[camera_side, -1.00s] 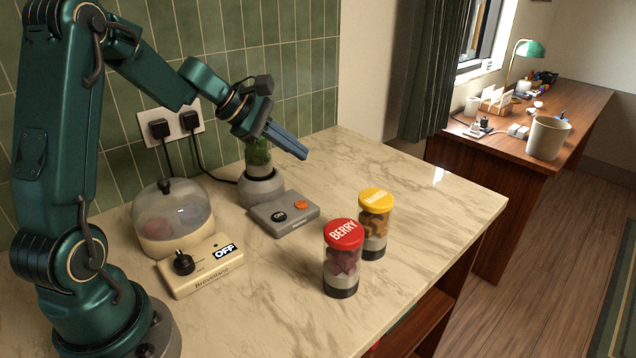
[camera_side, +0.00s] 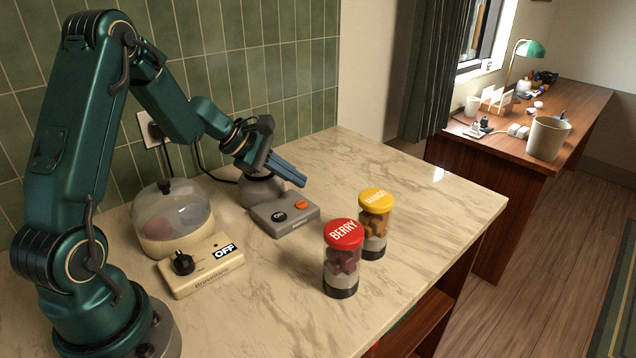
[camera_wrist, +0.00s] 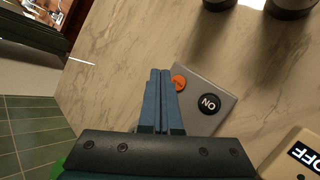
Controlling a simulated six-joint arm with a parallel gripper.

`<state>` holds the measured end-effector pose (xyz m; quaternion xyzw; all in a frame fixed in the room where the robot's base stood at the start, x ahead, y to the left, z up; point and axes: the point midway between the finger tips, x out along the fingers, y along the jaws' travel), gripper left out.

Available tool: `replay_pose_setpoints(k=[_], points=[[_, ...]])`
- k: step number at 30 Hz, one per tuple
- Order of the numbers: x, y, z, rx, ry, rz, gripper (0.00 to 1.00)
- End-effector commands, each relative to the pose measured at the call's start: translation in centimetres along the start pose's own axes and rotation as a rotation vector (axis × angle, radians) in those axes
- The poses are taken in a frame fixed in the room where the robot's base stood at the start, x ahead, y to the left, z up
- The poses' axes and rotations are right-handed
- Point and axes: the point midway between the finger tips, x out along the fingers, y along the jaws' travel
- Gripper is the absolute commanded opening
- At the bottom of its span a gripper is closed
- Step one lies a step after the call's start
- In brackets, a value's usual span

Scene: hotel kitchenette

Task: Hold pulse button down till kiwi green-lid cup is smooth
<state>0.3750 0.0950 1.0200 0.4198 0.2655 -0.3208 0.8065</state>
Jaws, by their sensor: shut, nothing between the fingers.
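The blender's grey control box (camera_side: 290,225) has an orange button (camera_side: 301,205) and a black ON button (camera_side: 279,217). The buttons also show in the wrist view, orange (camera_wrist: 179,83) and black (camera_wrist: 209,103). My gripper (camera_side: 303,181) is shut and empty, its fingertips above the orange button and apparently apart from it. In the wrist view the fingertips (camera_wrist: 160,73) lie just left of the orange button. The round grey blender base (camera_side: 256,193) stands behind the box. The cup on it is hidden by my gripper in the side view; a sliver of green (camera_wrist: 57,170) shows in the wrist view.
A red-lidded BERRY cup (camera_side: 342,262) and a yellow-lidded MANGO cup (camera_side: 374,225) stand right of the box. A cream appliance with a clear dome (camera_side: 172,215) and an OFF sign (camera_side: 225,251) is at left. The marble counter (camera_side: 430,200) is clear at right.

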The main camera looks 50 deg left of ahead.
Motion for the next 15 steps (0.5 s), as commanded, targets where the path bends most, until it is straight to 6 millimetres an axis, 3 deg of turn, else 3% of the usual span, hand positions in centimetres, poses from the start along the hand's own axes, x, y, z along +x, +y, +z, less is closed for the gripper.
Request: replay_pose_setpoints(k=[6, 15], points=[[1.5, -1.1, -1.0, -0.002, -0.002, -0.002, 0.0], [1.9, -1.4, -1.4, 0.0, -0.001, 0.0, 0.0]])
